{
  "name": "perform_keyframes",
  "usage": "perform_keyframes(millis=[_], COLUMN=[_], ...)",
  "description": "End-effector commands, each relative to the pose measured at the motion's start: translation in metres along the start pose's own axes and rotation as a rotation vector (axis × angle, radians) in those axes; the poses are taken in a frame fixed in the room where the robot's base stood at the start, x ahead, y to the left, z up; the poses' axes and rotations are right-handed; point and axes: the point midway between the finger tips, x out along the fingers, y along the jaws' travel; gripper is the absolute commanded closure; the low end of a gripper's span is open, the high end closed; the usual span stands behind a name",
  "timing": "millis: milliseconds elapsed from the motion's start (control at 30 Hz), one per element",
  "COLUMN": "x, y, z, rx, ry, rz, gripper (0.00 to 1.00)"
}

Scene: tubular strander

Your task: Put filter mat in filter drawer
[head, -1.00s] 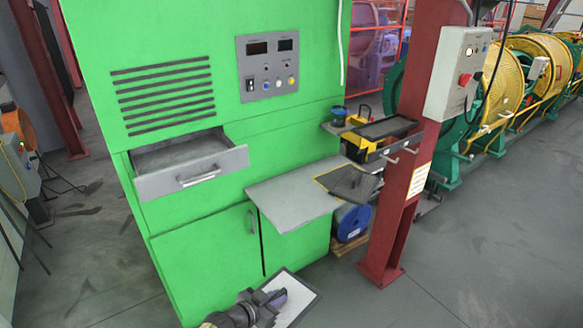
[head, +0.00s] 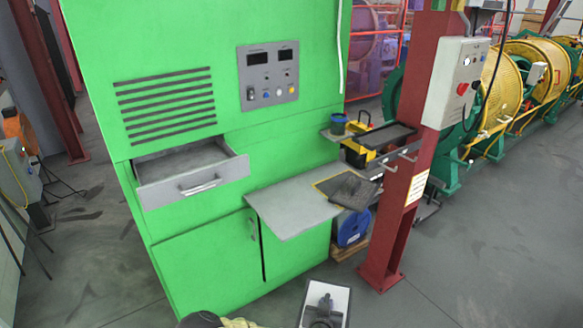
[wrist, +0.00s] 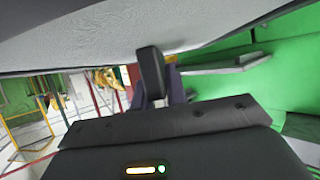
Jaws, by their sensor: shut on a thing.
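The filter mat (head: 338,297) is a pale sheet with a dark edge, low in the head view in front of the cabinet. My gripper (head: 322,308) is shut on it. In the wrist view the mat's pale rough face (wrist: 120,35) fills the top, and a dark finger of my gripper (wrist: 150,68) lies against it; the other finger is not clearly seen. The filter drawer (head: 180,190) is pulled out of the green cabinet at the left, below the vent slots. Its visible inside looks empty. The mat is apart from it, lower and to the right.
A grey shelf (head: 285,208) juts out from the green cabinet (head: 200,270) between mat and drawer, with a dark yellow-edged sheet (head: 345,188) on it. A red column (head: 397,220) stands to the right. Open floor (head: 490,260) lies beyond it.

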Motion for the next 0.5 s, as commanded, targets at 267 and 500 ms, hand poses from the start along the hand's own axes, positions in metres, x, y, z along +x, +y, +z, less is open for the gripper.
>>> perform_keyframes(millis=[267, 500], x=[-0.009, -0.03], y=[0.032, 0.05], z=[-0.005, -0.018], rx=[-0.047, -0.089], ry=[0.0, 0.001], rz=[-0.107, -0.195], gripper=[1.0, 1.0])
